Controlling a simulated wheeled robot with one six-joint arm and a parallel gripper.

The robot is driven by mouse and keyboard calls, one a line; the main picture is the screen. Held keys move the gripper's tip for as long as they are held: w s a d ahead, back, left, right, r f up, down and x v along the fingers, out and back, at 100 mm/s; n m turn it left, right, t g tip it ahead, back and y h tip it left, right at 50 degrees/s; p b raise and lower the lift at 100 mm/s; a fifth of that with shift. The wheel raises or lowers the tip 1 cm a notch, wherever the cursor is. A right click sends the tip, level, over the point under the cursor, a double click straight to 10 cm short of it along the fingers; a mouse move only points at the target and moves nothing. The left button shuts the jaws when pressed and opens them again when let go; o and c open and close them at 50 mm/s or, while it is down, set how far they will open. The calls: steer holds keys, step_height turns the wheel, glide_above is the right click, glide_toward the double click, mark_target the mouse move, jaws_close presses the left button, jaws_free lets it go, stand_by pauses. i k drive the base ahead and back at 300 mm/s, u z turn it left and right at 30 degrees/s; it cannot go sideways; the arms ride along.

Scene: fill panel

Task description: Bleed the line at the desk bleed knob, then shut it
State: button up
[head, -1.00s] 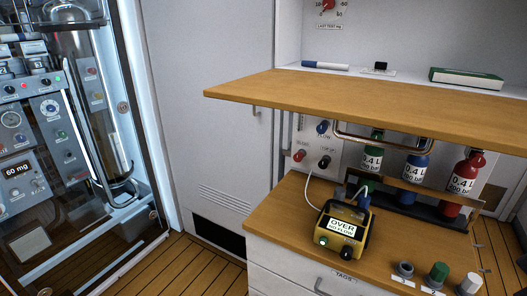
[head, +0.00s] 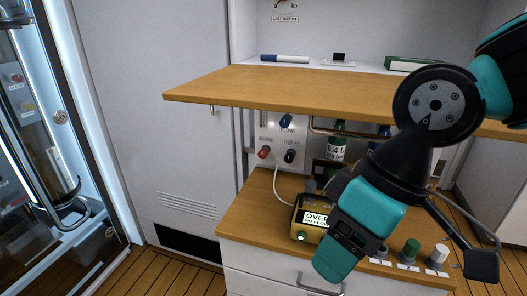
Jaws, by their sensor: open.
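A grey control panel (head: 263,133) stands under the wooden shelf. It carries a blue knob (head: 285,121) marked FLOW, a red knob (head: 264,152) and a black knob (head: 290,156). The small labels above the lower two are too blurred to read surely.
The wooden shelf (head: 250,88) overhangs the panel. The desk's left side is clear. A glass-doored cabinet (head: 45,150) is at left.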

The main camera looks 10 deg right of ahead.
mark_target(262, 154)
steer(key=u, duration=0.6)
steer(key=k, duration=0.8)
steer(key=u, duration=0.75)
steer(key=k, duration=0.4)
steer(key=u, duration=0.8)
steer(key=i, duration=0.85)
steer(key=z, duration=0.65)
steer(key=i, duration=0.55)
steer(key=z, duration=0.95)
steer(key=i, duration=0.35)
steer(key=z, duration=0.4)
